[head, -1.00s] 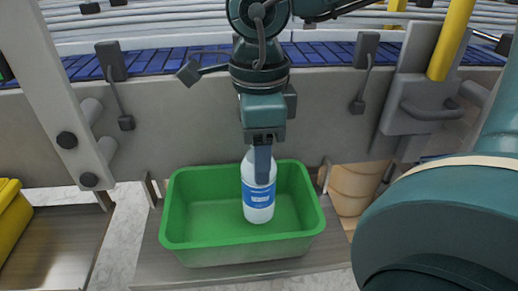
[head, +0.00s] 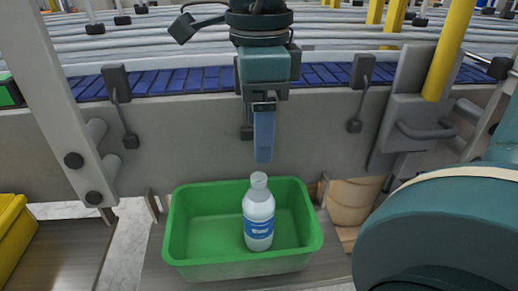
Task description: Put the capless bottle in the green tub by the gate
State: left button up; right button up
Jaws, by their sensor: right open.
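The bottle (head: 258,217) is white with a blue label and shows no coloured cap. It stands upright inside the green tub (head: 190,262), right of the tub's middle. The tub sits on a grey-brown surface below the conveyor. My right gripper (head: 264,150) is open and empty above the bottle, clear of its top. One finger shows best and hides the other. My left gripper is not in view.
A conveyor with blue slats (head: 330,78) runs across behind the tub, with a grey side wall (head: 200,130). A yellow container (head: 12,225) is at the left. A tan rounded object (head: 352,200) stands right of the tub. A yellow post (head: 447,50) rises at the right.

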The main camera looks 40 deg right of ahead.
jog(key=shift+r, duration=2.4)
